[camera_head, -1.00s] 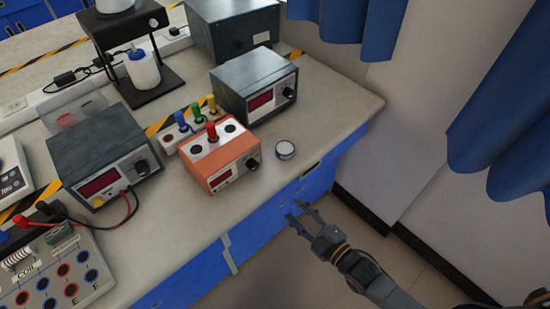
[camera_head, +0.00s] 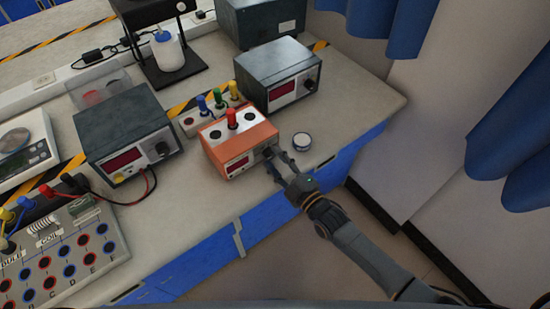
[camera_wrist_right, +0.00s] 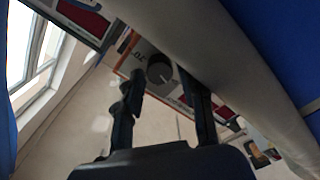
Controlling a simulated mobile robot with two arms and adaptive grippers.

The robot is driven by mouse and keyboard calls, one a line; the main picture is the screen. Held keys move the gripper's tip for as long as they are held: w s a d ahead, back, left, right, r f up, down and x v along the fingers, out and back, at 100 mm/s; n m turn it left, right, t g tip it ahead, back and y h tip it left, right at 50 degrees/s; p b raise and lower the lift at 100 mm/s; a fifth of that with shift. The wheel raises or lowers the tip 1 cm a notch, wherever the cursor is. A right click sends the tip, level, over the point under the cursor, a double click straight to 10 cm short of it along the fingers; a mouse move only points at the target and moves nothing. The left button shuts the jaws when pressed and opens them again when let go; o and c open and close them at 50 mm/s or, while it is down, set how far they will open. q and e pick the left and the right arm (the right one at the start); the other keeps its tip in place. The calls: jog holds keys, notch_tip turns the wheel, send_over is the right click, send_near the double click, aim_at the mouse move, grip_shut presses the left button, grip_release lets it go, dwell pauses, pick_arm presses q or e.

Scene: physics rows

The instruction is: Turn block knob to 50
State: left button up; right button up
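The orange block (camera_head: 222,160) with a white top and a red plug sits near the front edge of the bench. Its dark round knob (camera_wrist_right: 160,70) shows in the right wrist view, on a pale face between my fingers. In the head view the knob is largely hidden by my gripper. My right gripper (camera_head: 281,162) is at the block's front right corner, its fingers open on either side of the knob. It also shows in the right wrist view (camera_wrist_right: 165,100). I cannot tell whether a finger touches the knob. My left gripper is not in view.
Dark power supplies stand to the left (camera_head: 122,128) and behind (camera_head: 280,70). A terminal board (camera_head: 62,250) with wires lies at the lower left. The bench's right end is clear.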

jog(key=shift+w+a, duration=0.15)
jog(key=shift+w, duration=0.15)
grip_shut()
